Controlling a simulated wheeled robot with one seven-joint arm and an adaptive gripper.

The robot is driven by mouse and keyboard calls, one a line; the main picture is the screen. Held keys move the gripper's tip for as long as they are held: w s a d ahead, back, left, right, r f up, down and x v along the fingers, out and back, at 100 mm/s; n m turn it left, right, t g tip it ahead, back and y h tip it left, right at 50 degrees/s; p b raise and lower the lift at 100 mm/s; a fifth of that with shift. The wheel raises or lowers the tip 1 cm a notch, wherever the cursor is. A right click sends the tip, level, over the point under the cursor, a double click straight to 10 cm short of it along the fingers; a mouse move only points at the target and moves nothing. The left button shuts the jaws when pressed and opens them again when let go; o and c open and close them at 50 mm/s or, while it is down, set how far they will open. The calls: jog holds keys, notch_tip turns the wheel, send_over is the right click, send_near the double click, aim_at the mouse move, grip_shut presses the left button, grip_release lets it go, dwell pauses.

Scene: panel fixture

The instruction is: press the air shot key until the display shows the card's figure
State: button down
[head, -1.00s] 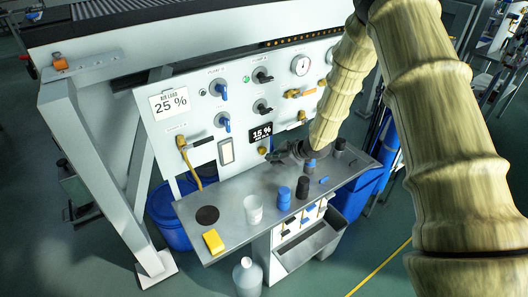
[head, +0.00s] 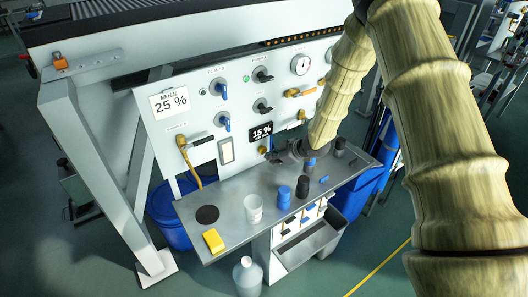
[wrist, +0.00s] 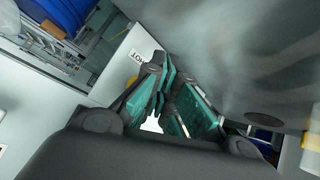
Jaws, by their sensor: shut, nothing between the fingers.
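The card (head: 169,102) on the upper left of the white panel reads "AIR LOAD 25 %". The black display (head: 261,132) on the panel reads "15 %", with small print below it that I cannot read. My gripper (head: 274,157) is shut and empty, close to the panel just below the display. In the wrist view its green-padded fingers (wrist: 168,106) are together near the white panel surface. The air shot key cannot be made out; the gripper may hide it. I cannot tell whether the fingertips touch the panel.
A grey shelf (head: 232,212) runs below the panel. On it stand a white cup (head: 253,209), a yellow block (head: 213,241), blue (head: 284,197) and black (head: 303,187) containers. Knobs, a gauge (head: 300,65) and a yellow-handled valve (head: 190,146) stick out of the panel.

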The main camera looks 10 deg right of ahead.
jog(key=shift+w+a, duration=0.1)
jog(key=shift+w, duration=0.1)
dwell(0.5)
jog(key=shift+w+a, duration=0.1)
jog(key=shift+w, duration=0.1)
jog(key=shift+w+a+p, duration=0.2)
jog(key=shift+w+p, duration=0.2)
jog(key=shift+w, duration=0.2)
dwell(1.1)
jog(key=shift+s, duration=0.15)
jog(key=shift+s+d, duration=0.35)
jog(key=shift+s, duration=0.5)
jog(key=shift+s+d, duration=0.3)
jog(key=shift+s, duration=0.5)
jog(key=shift+s+d, duration=0.25)
jog(key=shift+s, duration=0.5)
jog(key=shift+s+d, duration=0.3)
jog(key=shift+s, duration=0.5)
jog(key=shift+r, duration=0.1)
